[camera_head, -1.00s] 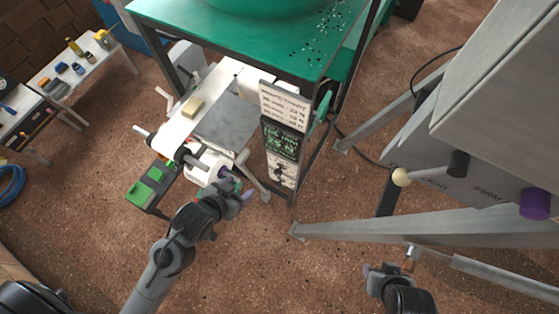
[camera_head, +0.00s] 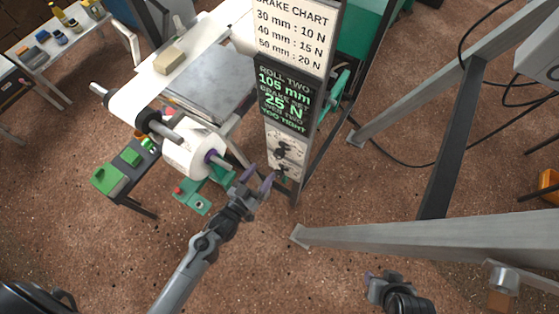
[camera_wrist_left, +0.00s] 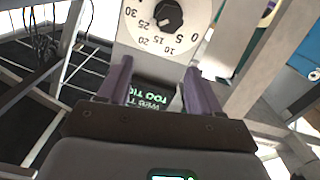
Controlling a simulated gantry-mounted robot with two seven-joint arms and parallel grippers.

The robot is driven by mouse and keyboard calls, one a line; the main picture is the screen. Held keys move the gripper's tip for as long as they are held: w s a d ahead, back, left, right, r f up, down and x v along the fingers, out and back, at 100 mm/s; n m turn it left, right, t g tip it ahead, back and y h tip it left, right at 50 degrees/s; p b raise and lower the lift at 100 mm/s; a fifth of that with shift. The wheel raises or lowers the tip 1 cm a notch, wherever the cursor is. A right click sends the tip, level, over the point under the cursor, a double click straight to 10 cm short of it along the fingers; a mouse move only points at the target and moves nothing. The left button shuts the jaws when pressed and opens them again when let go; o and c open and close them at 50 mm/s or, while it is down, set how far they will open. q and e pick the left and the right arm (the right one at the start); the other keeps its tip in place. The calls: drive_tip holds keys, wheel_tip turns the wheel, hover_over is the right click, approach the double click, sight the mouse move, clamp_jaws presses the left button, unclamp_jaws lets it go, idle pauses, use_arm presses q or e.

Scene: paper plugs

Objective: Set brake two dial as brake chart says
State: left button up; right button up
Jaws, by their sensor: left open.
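The brake chart (camera_head: 290,38) is a white card atop the narrow panel; its lines read 30 mm 10 N, 40 mm 15 N and 50 mm 20 N. Below it a green-lettered display (camera_head: 284,97) reads roll two 105 mm, brake set 25 N, web two too tight. The left wrist view shows one black knob (camera_wrist_left: 168,14) on a 0 to 30 scale, beyond my open, empty left gripper (camera_head: 258,181). My right gripper (camera_head: 384,277) is low right, fingers unclear.
A white paper roll (camera_head: 192,152) on a spindle is left of the panel. A grey metal plate (camera_head: 210,82) lies behind it. A grey frame beam (camera_head: 430,235) crosses the right side.

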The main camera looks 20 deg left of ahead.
sight(277, 156)
use_arm(q)
drive_tip(key=w+f+b, duration=0.1)
drive_tip(key=w, duration=0.3)
drive_tip(key=w+d+f+b, duration=0.1)
drive_tip(key=w+b, duration=0.1)
drive_tip(key=w, duration=0.1)
drive_tip(key=w+d+f+b, duration=0.1)
drive_tip(key=w, duration=0.3)
drive_tip(key=shift+w+f+b, duration=0.15)
drive_tip(key=shift+w+b, duration=0.15)
drive_tip(key=shift+b, duration=0.05)
use_arm(e)
wheel_tip(277, 156, down, 6)
drive_tip(key=shift+f, duration=0.15)
